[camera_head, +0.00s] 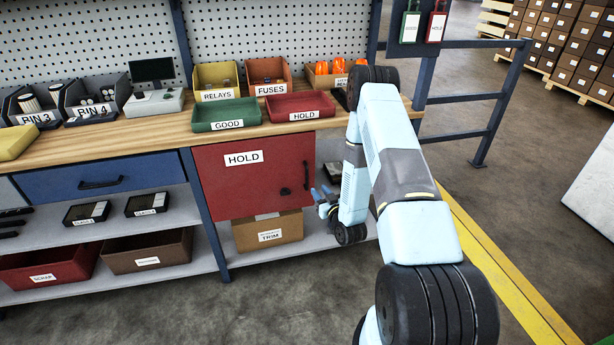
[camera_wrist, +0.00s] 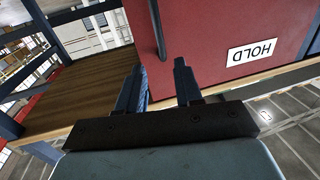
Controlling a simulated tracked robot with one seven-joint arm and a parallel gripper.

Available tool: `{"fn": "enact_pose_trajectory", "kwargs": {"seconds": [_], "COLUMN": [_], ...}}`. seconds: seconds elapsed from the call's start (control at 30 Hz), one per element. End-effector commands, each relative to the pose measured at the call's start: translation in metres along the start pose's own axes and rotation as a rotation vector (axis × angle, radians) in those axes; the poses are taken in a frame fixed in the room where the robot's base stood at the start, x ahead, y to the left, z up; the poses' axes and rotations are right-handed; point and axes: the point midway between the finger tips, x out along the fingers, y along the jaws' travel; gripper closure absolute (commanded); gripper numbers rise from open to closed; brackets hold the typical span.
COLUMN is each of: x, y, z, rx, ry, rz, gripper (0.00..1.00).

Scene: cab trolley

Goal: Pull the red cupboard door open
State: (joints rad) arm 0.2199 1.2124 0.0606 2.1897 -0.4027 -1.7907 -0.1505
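The red cupboard door (camera_head: 240,185) with a white HOLD label hangs under the workbench and looks shut. My gripper (camera_head: 321,194) is just right of the door's lower right part, below the handle's height in the picture. In the wrist view, my gripper (camera_wrist: 160,70) is open with nothing seen between its fingers. The door (camera_wrist: 205,35) fills the upper right there, upside down, and a dark bar like the handle (camera_wrist: 158,30) lies ahead, between the finger lines. Contact cannot be told.
The wooden benchtop (camera_head: 150,130) carries a green GOOD tray (camera_head: 226,113), a red HOLD tray (camera_head: 298,106) and several bins. A cardboard box (camera_head: 268,231) stands on the shelf below the door. Floor in front is clear; a blue railing (camera_head: 465,96) stands at right.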

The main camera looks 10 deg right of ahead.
Motion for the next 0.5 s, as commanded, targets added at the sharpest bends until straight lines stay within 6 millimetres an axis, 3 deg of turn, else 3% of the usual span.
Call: {"fn": "enact_pose_trajectory", "kwargs": {"seconds": [0.5], "x": [0.090], "y": [-0.001], "z": [-0.001], "rx": [-0.002], "ry": [0.002], "rz": [-0.002], "gripper": [0.65]}}
